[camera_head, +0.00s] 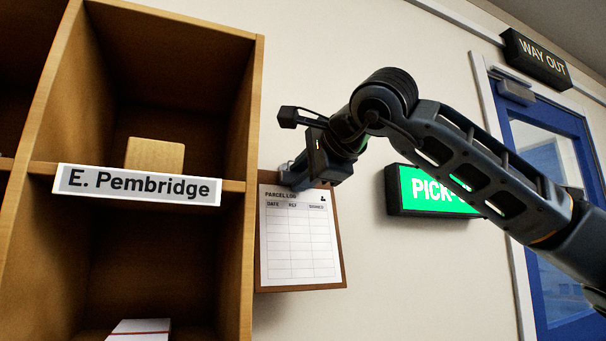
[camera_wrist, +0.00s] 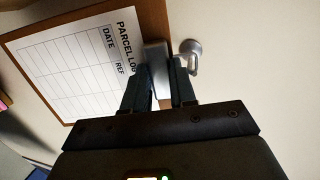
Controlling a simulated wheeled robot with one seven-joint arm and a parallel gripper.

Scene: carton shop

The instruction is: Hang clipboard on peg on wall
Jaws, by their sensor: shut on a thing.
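The clipboard (camera_head: 301,240) is a brown board with a white "PARCEL LOG" sheet, hanging upright close to the wall, just right of the wooden shelf unit. My gripper (camera_head: 292,177) is at its top edge, shut on its metal clip. In the wrist view my gripper's fingers (camera_wrist: 165,82) close on the clip (camera_wrist: 155,55), with the sheet (camera_wrist: 75,60) to the left. A silver peg (camera_wrist: 190,55) stands out of the wall beside the clip. I cannot tell whether the clipboard touches the peg. The peg is hidden in the head view.
The wooden shelf unit (camera_head: 247,150) with an "E. Pembridge" label (camera_head: 137,186) stands directly left of the clipboard. A green lit sign (camera_head: 408,190) is on the wall to the right, behind my arm. A blue door (camera_head: 560,295) is at the far right.

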